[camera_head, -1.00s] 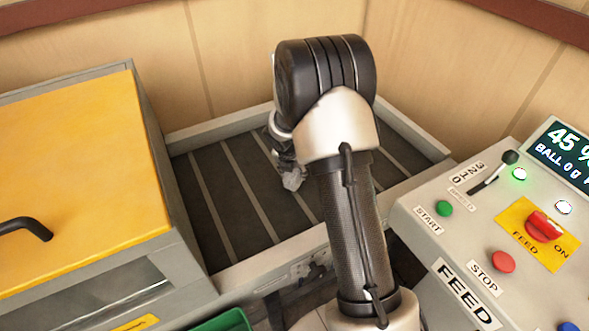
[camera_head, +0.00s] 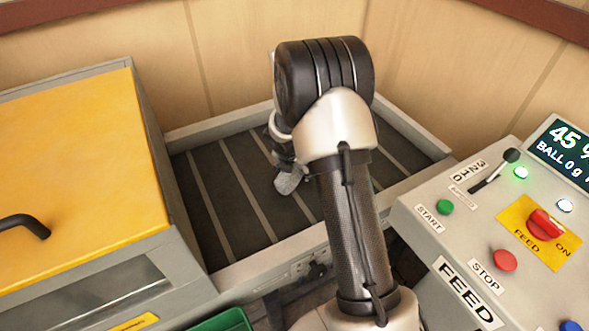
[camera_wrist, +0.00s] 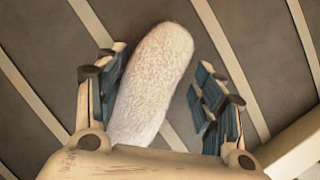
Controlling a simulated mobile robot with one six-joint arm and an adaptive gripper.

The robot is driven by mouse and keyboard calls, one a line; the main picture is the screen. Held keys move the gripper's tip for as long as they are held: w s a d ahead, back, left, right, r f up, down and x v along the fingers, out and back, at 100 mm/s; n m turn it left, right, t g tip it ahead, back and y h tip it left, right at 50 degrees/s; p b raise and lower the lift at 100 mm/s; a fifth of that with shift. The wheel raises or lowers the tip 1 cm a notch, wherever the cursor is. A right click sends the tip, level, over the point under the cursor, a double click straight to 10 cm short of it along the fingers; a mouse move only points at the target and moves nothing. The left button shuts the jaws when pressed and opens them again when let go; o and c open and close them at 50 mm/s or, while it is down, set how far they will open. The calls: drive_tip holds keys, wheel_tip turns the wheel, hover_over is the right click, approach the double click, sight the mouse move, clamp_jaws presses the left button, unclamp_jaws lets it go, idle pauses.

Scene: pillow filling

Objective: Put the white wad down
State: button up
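The white wad (camera_wrist: 155,80) is a long, fuzzy, rounded piece between my gripper's fingers in the wrist view. It lies against or very near the left finger, with a clear gap to the right finger. My gripper (camera_wrist: 160,95) is open, low over the dark slatted bed (camera_wrist: 40,50). Its near end is hidden behind the gripper body, and I cannot tell for sure that it rests on the bed. In the head view my gripper (camera_head: 287,180) is small and partly hidden by my arm.
A grey box with a yellow lid (camera_head: 80,165) stands left of the bed. A control panel (camera_head: 445,235) with buttons and a lever is at right. A raised grey rim (camera_head: 270,262) surrounds the bed. The bed's left part is clear. A green edge (camera_head: 225,322) shows below.

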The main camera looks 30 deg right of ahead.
drive_tip(key=shift+r, duration=0.25)
drive_tip(key=s+a+r+m+p, duration=0.3)
drive_tip(key=s+r, duration=0.1)
drive_tip(key=r, duration=0.7)
drive_tip(key=s+a+r+m+p, duration=0.2)
drive_tip(key=s+r+m+p, duration=0.15)
drive_tip(key=r, duration=0.65)
drive_tip(key=s+a+r+m+y, duration=0.1)
drive_tip(key=s+a+r+m, duration=0.2)
drive_tip(key=s+m, duration=0.4)
drive_tip(key=s+a+r+m+y, duration=0.1)
drive_tip(key=s+a+r+m, duration=0.3)
drive_tip(key=s+m, duration=0.3)
drive_tip(key=s+a+r+m+t+y, duration=0.1)
drive_tip(key=s+a+r+m, duration=0.2)
drive_tip(key=s+m, duration=0.4)
drive_tip(key=s+r, duration=0.1)
drive_tip(key=s, duration=0.4)
drive_tip(key=shift+a+b, duration=0.4)
drive_tip(key=shift+c, duration=0.6)
